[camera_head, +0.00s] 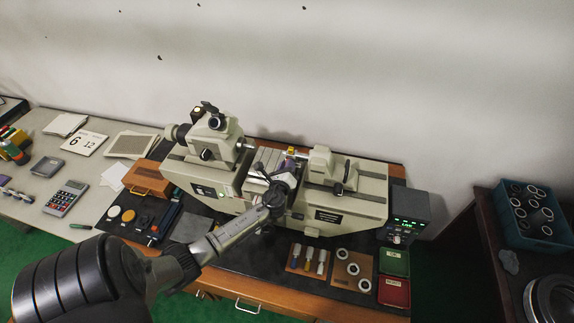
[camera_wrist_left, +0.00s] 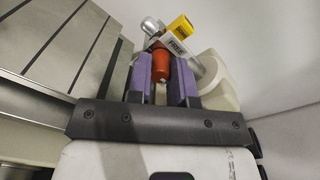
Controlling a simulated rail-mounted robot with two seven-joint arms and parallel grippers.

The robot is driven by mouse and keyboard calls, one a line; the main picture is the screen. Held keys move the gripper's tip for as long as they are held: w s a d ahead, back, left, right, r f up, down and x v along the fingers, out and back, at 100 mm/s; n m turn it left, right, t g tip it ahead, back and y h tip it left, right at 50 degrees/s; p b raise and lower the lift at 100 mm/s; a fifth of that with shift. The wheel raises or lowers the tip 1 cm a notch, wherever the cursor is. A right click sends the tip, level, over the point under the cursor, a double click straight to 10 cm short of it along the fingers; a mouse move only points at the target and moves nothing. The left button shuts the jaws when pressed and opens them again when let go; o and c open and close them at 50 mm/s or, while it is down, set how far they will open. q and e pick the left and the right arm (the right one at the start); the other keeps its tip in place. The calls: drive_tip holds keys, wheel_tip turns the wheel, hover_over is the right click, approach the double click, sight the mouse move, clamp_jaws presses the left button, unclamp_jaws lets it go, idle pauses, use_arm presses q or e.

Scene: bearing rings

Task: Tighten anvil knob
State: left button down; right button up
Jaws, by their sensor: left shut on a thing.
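The pale measuring machine (camera_head: 345,203) stands on the bench in the head view. My left arm reaches in from the lower left, and its gripper (camera_head: 287,164) is over the middle of the machine, beside the right-hand housing. In the left wrist view the two purple fingers of my left gripper (camera_wrist_left: 161,82) are shut on a red knob (camera_wrist_left: 160,64). Just beyond the knob are a yellow part (camera_wrist_left: 180,25) and a tag (camera_wrist_left: 177,44) that seems to read FREE. The knob is mostly hidden by the gripper in the head view. My right gripper is not in view.
A grey slotted table (camera_wrist_left: 62,42) lies left of the fingers in the wrist view. In the head view, a display box (camera_head: 409,208) stands at the machine's right. Bearing rings (camera_head: 352,269), a green tray (camera_head: 394,262) and a red tray (camera_head: 394,293) lie in front.

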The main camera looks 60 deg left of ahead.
use_arm(q)
drive_tip(key=shift+m, duration=0.3)
idle(0.4)
drive_tip(key=c, duration=1)
unclamp_jaws()
drive_tip(key=shift+b+v, duration=1.2)
drive_tip(key=shift+v, duration=5.75)
